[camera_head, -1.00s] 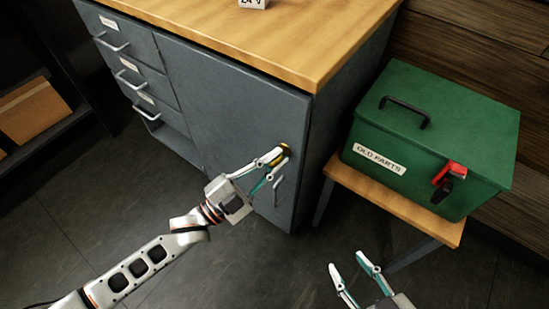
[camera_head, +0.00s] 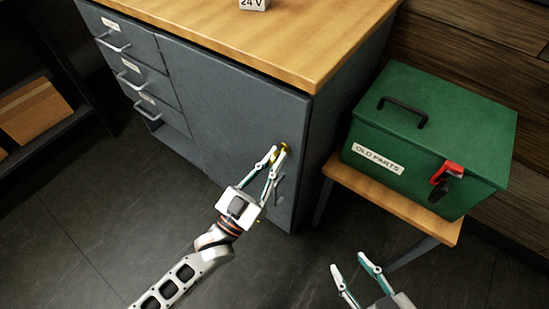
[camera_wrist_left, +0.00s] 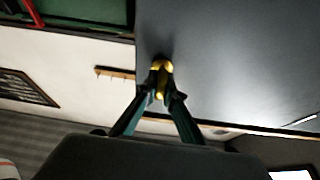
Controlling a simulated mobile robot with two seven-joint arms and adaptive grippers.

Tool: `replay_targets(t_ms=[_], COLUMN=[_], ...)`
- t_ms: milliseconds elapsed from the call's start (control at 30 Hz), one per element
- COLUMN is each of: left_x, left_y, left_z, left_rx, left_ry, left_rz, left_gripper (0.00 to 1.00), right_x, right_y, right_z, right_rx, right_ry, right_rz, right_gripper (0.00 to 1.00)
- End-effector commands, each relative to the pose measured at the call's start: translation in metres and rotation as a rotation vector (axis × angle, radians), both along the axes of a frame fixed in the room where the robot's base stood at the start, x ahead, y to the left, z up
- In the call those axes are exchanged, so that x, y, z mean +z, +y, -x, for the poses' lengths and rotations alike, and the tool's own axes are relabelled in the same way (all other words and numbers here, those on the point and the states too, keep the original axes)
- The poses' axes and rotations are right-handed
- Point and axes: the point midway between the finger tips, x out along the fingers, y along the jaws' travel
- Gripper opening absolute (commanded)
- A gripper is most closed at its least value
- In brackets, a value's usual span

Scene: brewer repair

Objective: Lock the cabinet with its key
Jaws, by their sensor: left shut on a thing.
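The grey cabinet (camera_head: 225,105) has a closed door with a vertical handle (camera_head: 279,188) near its right edge. A yellow, brass-like key (camera_head: 284,149) is at the door's upper right, above the handle; it also shows in the left wrist view (camera_wrist_left: 161,68). My left gripper (camera_head: 278,152) is shut on the key, with its fingertips close to the door face. The lock itself is hidden behind the key and fingertips. My right gripper (camera_head: 348,262) is open and empty at the bottom of the head view, apart from the cabinet.
A green box (camera_head: 430,120) labelled OLD PARTS, with a red latch (camera_head: 447,173), stands on a small wooden stand (camera_head: 400,205) right of the cabinet. The cabinet has a wooden top (camera_head: 290,40) and drawers (camera_head: 125,60) at left. The floor in front is clear.

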Motion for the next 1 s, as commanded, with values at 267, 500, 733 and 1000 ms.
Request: replay_targets(t_ms=[267, 500, 733, 1000], left_x=[0.0, -0.0003, -0.0002, 0.0], left_y=[-0.0001, -0.0001, -0.0001, -0.0001], left_z=[0.0, 0.0, 0.0, 0.0], left_rx=[0.0, 0.0, 0.0, 0.0], left_ry=[0.029, 0.033, 0.031, 0.03], left_rz=[0.04, 0.043, 0.043, 0.041], left_gripper=[0.0, 0.0, 0.25, 0.25], right_x=[-0.0021, -0.003, -0.0023, 0.0009], right_y=[-0.0009, -0.0011, -0.0011, -0.001], right_z=[0.0001, -0.0004, -0.0009, -0.0026], right_rx=[0.003, 0.003, 0.003, 0.002], right_ry=[0.002, 0.003, 0.002, -0.005], right_rz=[0.006, 0.007, 0.008, 0.006], right_gripper=[0.4, 0.4, 0.4, 0.4])
